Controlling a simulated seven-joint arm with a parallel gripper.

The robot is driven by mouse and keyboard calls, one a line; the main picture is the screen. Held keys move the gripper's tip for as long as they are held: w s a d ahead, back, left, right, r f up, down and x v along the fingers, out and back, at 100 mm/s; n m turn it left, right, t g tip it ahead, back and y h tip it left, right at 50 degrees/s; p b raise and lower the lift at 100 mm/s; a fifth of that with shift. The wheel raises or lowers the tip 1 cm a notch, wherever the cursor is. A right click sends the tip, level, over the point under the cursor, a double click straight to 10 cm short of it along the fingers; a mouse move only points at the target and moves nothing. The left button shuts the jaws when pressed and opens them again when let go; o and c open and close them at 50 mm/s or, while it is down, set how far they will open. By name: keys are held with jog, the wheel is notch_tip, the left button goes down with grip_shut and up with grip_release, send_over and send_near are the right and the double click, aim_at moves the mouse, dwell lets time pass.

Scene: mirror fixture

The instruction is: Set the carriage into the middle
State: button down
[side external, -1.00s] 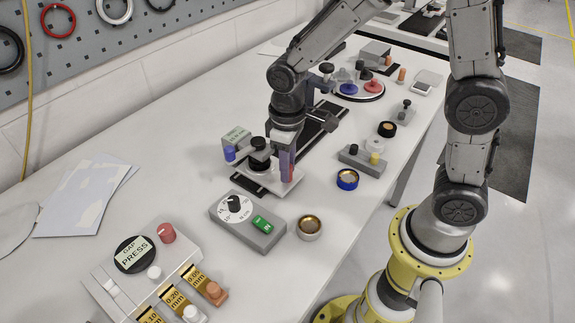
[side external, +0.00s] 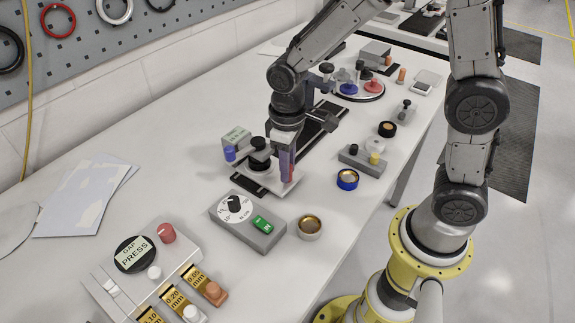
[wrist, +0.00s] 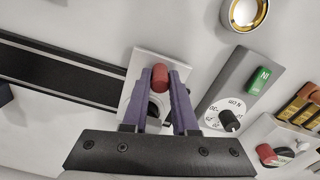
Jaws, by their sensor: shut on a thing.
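The carriage is a pale plate (side external: 286,188) at the near end of a long dark rail (side external: 318,124). In the wrist view the plate (wrist: 148,62) lies across the end of the rail (wrist: 60,75). A red upright handle (wrist: 160,77) stands on the plate. My gripper (side external: 287,172) is down at the carriage, its purple fingers (wrist: 168,82) shut on the red handle from both sides. A black round part (side external: 258,145) sits on the carriage beside the gripper. Part of the plate is hidden behind the fingers.
A grey box with a dial and a green switch (side external: 262,224) stands close in front of the carriage. A small grey display box (side external: 237,137) and a blue knob (side external: 230,153) are just behind it. A brass-topped ring (side external: 310,226) and a blue ring (side external: 347,179) stand to the right.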

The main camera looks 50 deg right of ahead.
dwell(0.3)
jog(key=d, duration=1.4)
jog(key=shift+w+r, duration=0.1)
jog(key=c, duration=0.7)
grip_release()
notch_tip(320, 180, up, 14)
jog(key=shift+f, duration=0.1)
